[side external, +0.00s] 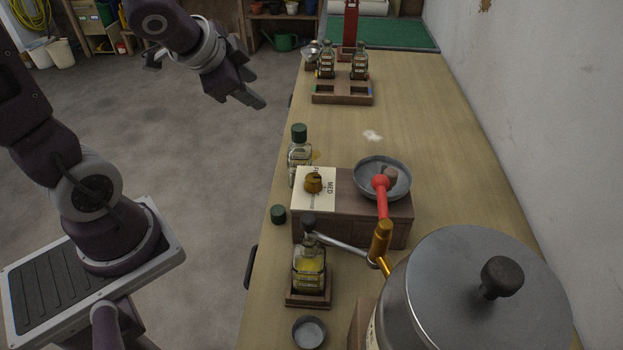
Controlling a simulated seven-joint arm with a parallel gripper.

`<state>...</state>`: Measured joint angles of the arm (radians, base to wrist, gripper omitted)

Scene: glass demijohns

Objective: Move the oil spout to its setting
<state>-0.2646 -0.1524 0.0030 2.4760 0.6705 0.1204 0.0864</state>
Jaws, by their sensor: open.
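A large metal drum (430,295) with a lidded top stands at the near right. A brass tap (380,243) with a red-knobbed lever (381,190) is at its side. A thin grey spout arm (345,246) runs left from the tap to a dark knob above a bottle of yellow oil (309,268) in a wooden holder. A card (326,199) reading "MED", partly covered, lies on a wooden box with a brass knob (313,182) on it. My gripper (250,98) is open and empty, raised over the floor left of the bench, well away from the spout.
A grey dish (365,170) with a brown lump sits on the wooden box (350,229). A wooden rack (342,98) with bottles stands farther back. The mid-bench is mostly clear.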

